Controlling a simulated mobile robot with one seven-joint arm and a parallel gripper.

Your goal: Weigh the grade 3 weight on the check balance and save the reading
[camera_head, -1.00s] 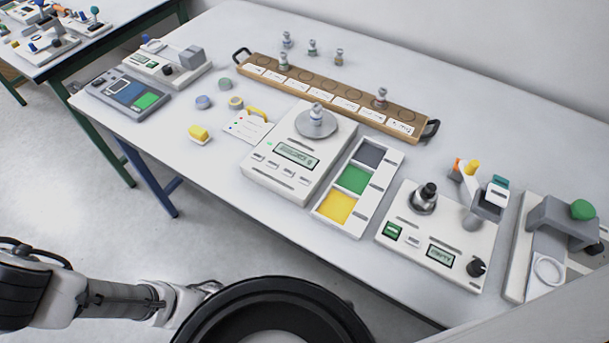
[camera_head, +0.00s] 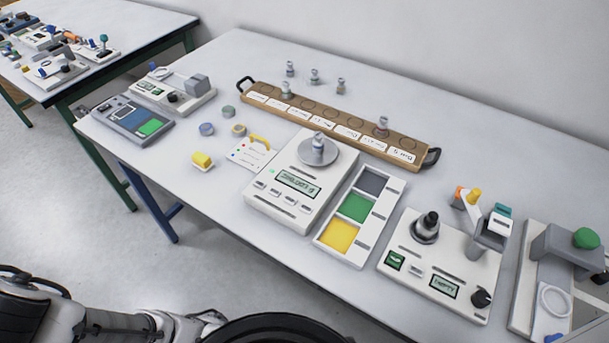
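A white balance (camera_head: 262,205) with a lit display (camera_head: 298,184) and several buttons stands mid-table. A small metal weight (camera_head: 318,142) stands on its round pan (camera_head: 330,155). A wooden rack (camera_head: 420,163) with labelled places runs behind it. One weight (camera_head: 382,127) stands towards the rack's right and another (camera_head: 286,88) towards its left. Three more weights stand on the table behind the rack, one of them at the left (camera_head: 290,69). I cannot read which weight is grade 3 or tell which device is named the check balance. My gripper's fingers are not in view; part of my arm shows at lower left.
A tray with grey, green and yellow fields (camera_head: 326,242) lies right of the balance. A device with a knob and small display (camera_head: 467,307) stands further right. Another table stands far left.

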